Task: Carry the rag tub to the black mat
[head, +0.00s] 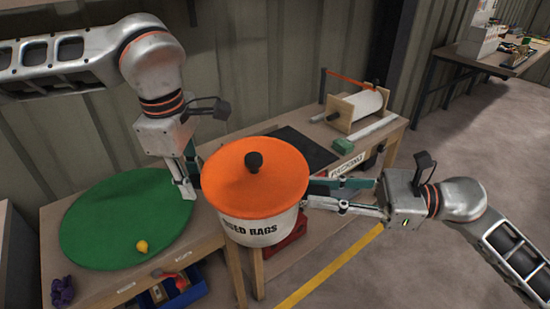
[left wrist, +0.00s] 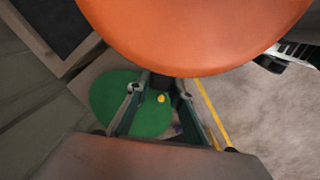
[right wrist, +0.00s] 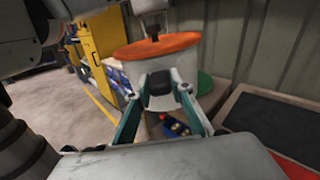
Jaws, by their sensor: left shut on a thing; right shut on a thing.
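The rag tub (head: 249,228) is a white round tub with an orange lid (head: 240,178) and a black knob. It is held between my two grippers, above the bench, and looks upright. My left gripper (head: 187,180) is shut on its left side, and my right gripper (head: 312,193) is shut on its right side. The lid fills the top of the left wrist view (left wrist: 195,35); the tub also shows in the right wrist view (right wrist: 188,62). The black mat (head: 305,147) lies on the bench behind the tub, partly hidden by the lid.
A round green mat (head: 120,222) with a yellow ball (head: 142,246) lies at left. A paper roll stand (head: 355,108), a ruler-like bar (head: 367,131) and a green block (head: 343,145) are right of the black mat. A blue bin (head: 178,290) sits below the front edge. A corrugated wall stands behind.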

